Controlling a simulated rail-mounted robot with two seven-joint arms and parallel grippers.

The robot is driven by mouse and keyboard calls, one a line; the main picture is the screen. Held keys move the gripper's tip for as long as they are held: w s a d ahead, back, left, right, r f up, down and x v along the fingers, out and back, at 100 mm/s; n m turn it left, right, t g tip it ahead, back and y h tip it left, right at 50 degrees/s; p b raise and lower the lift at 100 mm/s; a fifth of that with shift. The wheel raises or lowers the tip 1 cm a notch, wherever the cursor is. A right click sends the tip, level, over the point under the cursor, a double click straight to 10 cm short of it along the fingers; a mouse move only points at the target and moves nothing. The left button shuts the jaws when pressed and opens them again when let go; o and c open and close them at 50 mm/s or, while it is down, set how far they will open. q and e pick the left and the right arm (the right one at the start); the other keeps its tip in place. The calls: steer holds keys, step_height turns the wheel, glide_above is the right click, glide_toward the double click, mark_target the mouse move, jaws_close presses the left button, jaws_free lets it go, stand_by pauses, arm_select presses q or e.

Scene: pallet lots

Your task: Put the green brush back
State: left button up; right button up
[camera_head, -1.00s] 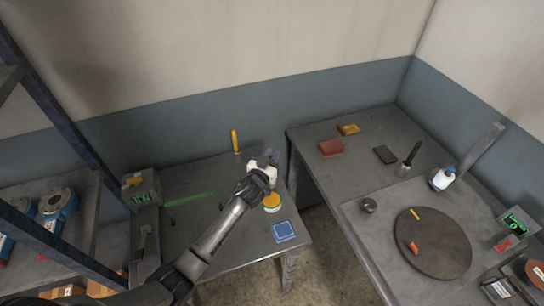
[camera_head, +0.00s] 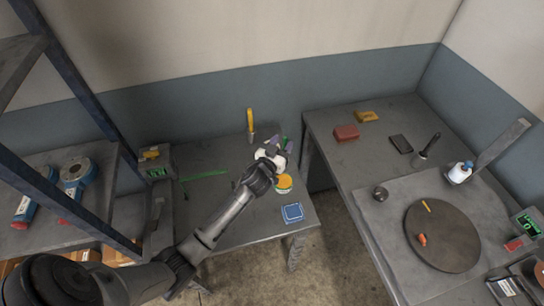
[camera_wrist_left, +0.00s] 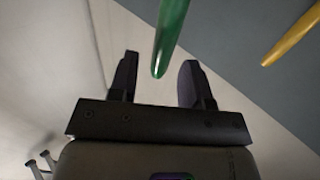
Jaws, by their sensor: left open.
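The green brush shows in the left wrist view as a smooth green handle (camera_wrist_left: 173,32), its rounded end near the gap between my fingertips. In the head view a bit of green (camera_head: 285,141) shows just beyond my left gripper (camera_head: 276,150); it seems to be the same handle, mostly hidden. My left gripper is open over the back right of the left table. In the left wrist view its two dark fingers (camera_wrist_left: 158,68) stand apart, with no visible contact on the handle. My right gripper is not in view.
A yellow-handled tool (camera_head: 250,120) stands left of the gripper. A yellow-topped round container (camera_head: 284,182) and blue square (camera_head: 292,212) are near the table's right edge. A thin green strip (camera_head: 205,175) lies left. A shelf rack (camera_head: 75,120) stands left; a right table (camera_head: 345,160) holds several items.

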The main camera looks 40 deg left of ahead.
arm_select(q)
steer(key=v, duration=0.8)
steer(key=shift+s+p, duration=0.3)
steer(key=shift+s, duration=0.05)
steer(key=s+d+f+g, duration=0.2)
steer(key=s, duration=0.2)
steer(key=s+d+f+g, duration=0.2)
steer(key=s, duration=0.2)
steer(key=s+d+f+g+h, duration=0.1)
steer(key=s+d+f+g, duration=0.1)
steer(key=s, duration=0.3)
steer(key=shift+s+f+m+g, duration=0.1)
steer(key=shift+f+m+g, duration=0.3)
steer(key=s+d+m+g+h, duration=0.1)
steer(key=s+d+m+g, duration=0.1)
steer(key=s, duration=0.6)
steer(key=s+d+m+g+h, duration=0.2)
steer(key=s+d+g, duration=0.3)
steer(key=s, duration=0.3)
steer(key=shift+s+d+f+h, duration=0.3)
steer(key=shift+d+f, duration=0.15)
steer(key=shift+d, duration=0.2)
